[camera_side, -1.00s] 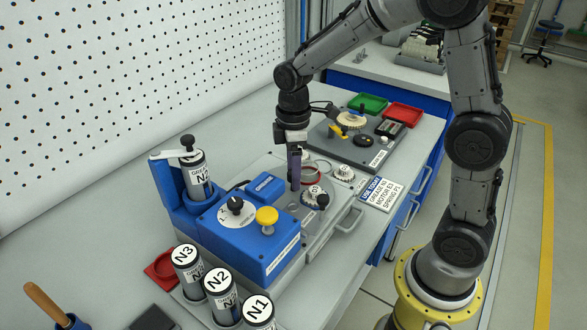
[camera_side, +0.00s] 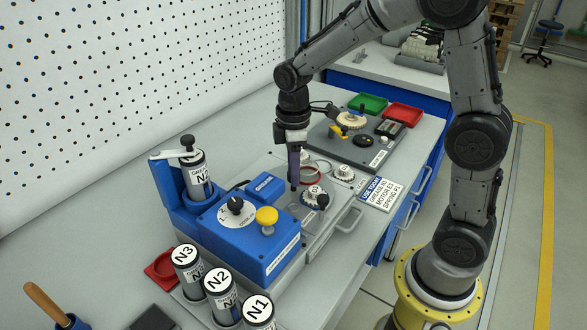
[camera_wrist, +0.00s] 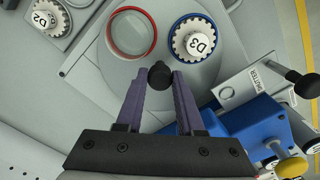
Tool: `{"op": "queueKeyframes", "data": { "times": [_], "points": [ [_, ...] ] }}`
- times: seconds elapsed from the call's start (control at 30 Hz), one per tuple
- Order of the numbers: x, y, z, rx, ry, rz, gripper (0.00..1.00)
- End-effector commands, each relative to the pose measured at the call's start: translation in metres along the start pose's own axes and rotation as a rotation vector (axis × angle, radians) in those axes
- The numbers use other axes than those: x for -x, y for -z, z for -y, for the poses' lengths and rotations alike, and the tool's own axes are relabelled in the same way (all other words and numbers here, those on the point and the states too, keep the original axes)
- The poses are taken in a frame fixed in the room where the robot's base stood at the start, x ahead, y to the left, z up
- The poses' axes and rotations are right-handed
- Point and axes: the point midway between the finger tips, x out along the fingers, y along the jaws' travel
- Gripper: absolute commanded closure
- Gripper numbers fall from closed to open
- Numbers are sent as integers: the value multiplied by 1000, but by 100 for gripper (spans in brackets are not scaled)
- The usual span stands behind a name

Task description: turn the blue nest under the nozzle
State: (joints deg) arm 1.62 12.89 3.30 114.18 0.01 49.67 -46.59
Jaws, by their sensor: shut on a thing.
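The round grey turntable (camera_wrist: 160,105) holds a red-rimmed nest (camera_wrist: 117,14) and a blue-rimmed nest (camera_wrist: 177,27). A white gear marked D3 (camera_wrist: 201,42) sits in the blue nest; the red one looks empty. My gripper (camera_wrist: 160,80) has purple fingers shut on the turntable's black knob (camera_wrist: 160,71), between and just below the two nests in the wrist view. In the side view my gripper (camera_side: 294,187) reaches down beside the blue machine (camera_side: 256,236). The nozzle cannot be made out.
The shutter plate (camera_wrist: 235,93) and its black knob (camera_wrist: 302,86) lie close to the right of the blue nest. A grease cartridge (camera_side: 196,173) stands in the machine's holder. Several more stand in front. A grey fixture board (camera_side: 349,157) and green and red trays lie behind.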

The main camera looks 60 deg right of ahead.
Motion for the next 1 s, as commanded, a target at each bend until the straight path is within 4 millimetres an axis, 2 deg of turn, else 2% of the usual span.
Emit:
{"op": "queueKeyframes", "data": {
  "times": [1.0],
  "points": [
    [2,1,-1,-30,-3,-3,100]
  ]
}}
